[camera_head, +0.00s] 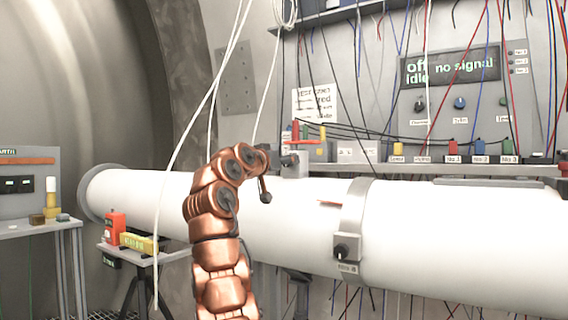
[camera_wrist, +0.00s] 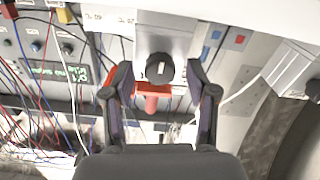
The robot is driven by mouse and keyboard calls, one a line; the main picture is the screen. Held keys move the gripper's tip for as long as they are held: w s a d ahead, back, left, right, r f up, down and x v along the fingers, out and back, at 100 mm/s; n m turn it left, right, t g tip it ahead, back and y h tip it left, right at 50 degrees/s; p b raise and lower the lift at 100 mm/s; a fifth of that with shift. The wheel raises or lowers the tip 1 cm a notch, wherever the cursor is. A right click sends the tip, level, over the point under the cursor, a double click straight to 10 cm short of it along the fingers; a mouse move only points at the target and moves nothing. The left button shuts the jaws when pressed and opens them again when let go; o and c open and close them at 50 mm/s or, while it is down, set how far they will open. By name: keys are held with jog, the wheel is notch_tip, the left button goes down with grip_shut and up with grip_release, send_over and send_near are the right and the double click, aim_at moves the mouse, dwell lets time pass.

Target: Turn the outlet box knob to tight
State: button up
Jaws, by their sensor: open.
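In the wrist view my gripper (camera_wrist: 159,78) is open, one finger on each side of the knob with gaps between. I cannot tell the depth or any setting labels.
The white pipe (camera_head: 440,240) runs across the front. A clamp band (camera_head: 350,215) on it carries another knob (camera_head: 345,251). A control panel (camera_head: 455,100) with hanging wires stands behind. A small table (camera_head: 145,252) holds a red item (camera_head: 115,226) and a yellow item (camera_head: 139,243).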

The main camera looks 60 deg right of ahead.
jog(key=shift+a, duration=0.1)
jog(key=shift+a, duration=0.8)
jog(key=a, duration=1)
jog(key=shift+s, duration=0.3)
jog(key=shift+a, duration=0.1)
